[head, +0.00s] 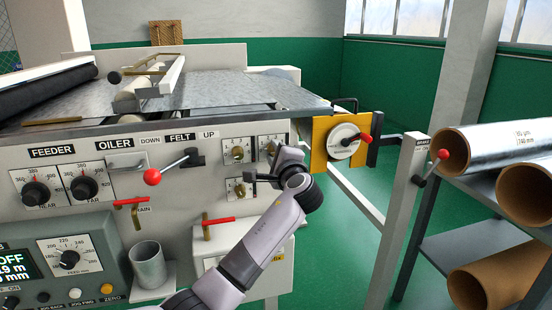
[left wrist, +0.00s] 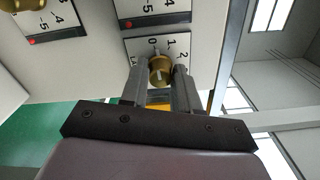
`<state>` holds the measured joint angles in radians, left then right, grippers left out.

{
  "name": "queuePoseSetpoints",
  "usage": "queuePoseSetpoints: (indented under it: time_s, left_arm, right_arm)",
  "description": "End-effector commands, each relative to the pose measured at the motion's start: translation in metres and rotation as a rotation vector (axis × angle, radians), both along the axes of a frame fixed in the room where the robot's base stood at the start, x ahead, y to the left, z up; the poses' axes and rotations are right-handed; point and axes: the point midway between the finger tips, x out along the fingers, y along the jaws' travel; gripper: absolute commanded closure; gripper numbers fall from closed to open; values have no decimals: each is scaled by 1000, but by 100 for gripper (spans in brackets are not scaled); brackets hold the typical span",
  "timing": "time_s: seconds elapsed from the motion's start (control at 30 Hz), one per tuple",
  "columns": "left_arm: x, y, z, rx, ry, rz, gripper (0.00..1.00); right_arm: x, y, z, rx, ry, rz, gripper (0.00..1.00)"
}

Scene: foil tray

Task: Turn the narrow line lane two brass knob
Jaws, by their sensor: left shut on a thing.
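A brass knob (left wrist: 161,70) on a small white scale plate marked 0, 1, 2 sits between the two fingers of my left gripper (left wrist: 160,88) in the left wrist view. The gripper is shut on it, one finger on each side. A pale pointer line shows on the knob's face. In the head view my left gripper (head: 266,178) is at the cluster of brass knobs on the machine's front panel and hides the held knob there. Other brass knobs show at the upper left (head: 238,154), upper right (head: 271,148) and lower left (head: 239,190). I cannot read any lane label.
A red-ball lever (head: 153,176) and a red-handled valve (head: 218,221) stick out left of my arm. A yellow bracket (head: 322,143) with a red-handled dial is at right. A rack of foil rolls (head: 500,148) stands farther right. Green floor lies between.

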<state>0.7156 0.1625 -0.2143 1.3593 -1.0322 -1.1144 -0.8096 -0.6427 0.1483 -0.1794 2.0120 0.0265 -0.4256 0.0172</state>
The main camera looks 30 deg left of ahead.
Motion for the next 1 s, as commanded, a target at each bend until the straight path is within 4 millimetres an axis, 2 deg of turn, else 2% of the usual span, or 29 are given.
queuePoseSetpoints:
  time_s: [0.33, 0.83, 0.87, 0.9, 1.0]
  left_arm:
    - [0, -1, -2, -80, -87, -2, 100]
    - [0, -2, -2, -90, -98, -2, 100]
    - [0, -2, -2, -90, -98, -2, 60]
    - [0, -1, -2, -90, -98, -2, 47]
    - [0, -1, -1, -88, -98, -1, 44]
  right_arm:
    - [2, 0, -6, 1, 3, 2, 100]
    - [3, 0, -3, 4, -3, 0, 100]
    - [3, 0, -3, 4, -4, 0, 100]
    - [3, 0, -3, 4, -4, 0, 100]
    - [3, 0, -4, 5, -2, -1, 100]
